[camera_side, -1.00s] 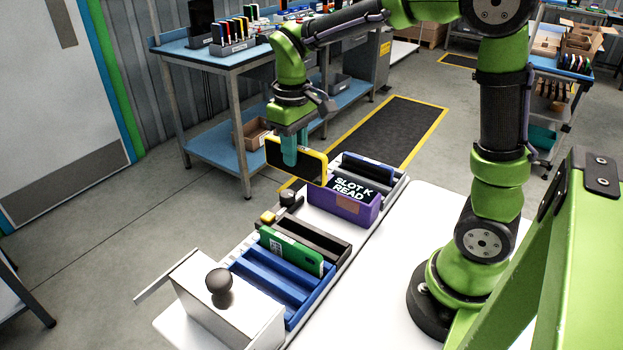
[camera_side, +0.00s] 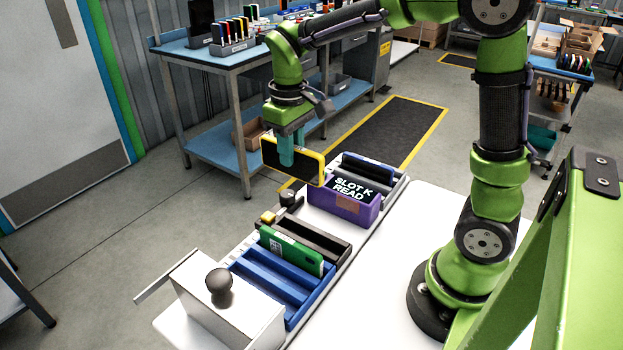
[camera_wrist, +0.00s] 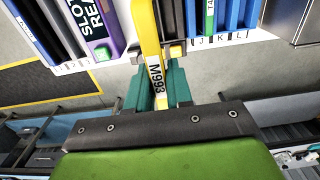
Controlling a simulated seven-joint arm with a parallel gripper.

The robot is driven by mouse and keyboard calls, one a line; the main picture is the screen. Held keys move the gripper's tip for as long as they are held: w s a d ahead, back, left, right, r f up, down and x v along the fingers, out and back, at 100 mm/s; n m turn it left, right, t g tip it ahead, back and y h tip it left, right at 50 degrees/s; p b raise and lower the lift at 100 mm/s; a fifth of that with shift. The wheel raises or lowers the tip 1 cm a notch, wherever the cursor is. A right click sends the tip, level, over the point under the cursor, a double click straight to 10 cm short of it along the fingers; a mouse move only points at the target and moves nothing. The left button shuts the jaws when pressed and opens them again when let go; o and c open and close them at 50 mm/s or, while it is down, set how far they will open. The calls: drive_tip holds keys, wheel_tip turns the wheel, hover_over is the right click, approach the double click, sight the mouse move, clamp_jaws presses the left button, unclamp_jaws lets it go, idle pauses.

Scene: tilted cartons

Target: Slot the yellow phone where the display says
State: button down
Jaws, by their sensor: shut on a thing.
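My gripper (camera_side: 286,155) is shut on the yellow phone (camera_side: 312,166), held upright in the air behind the racks. In the wrist view the phone (camera_wrist: 146,28) shows edge-on between the teal fingers, with a label reading M993. The display (camera_side: 351,188), on a purple holder (camera_side: 342,208), reads "SLOT K READ". The blue rack (camera_side: 268,285) stands toward the front with a green phone (camera_side: 292,250) in its rear part. In the wrist view, letters J, K and L (camera_wrist: 212,41) mark a white strip along the blue rack.
A black rack (camera_side: 318,237) lies between the purple holder and the blue rack. A dark-blue phone (camera_side: 368,171) sits in a grey rack at the back. A white box with a black knob (camera_side: 219,282) stands at the front. The white table (camera_side: 400,250) is clear on the right.

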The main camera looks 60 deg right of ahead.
drive_tip(key=shift+a, duration=0.1)
drive_tip(key=shift+s+a+f, duration=1)
drive_tip(key=shift+a+f, duration=1.2)
drive_tip(key=shift+f, duration=0.15)
drive_tip(key=shift+s+a+f, duration=0.95)
drive_tip(key=shift+a+f, duration=1.3)
drive_tip(key=shift+f, duration=0.15)
drive_tip(key=shift+s+a+f, duration=1)
drive_tip(key=shift+a+f, duration=1.2)
drive_tip(key=shift+f, duration=0.15)
drive_tip(key=shift+f, duration=0.35)
drive_tip(key=c, duration=0.9)
unclamp_jaws()
drive_tip(key=shift+c, duration=0.2)
drive_tip(key=shift+r, duration=0.1)
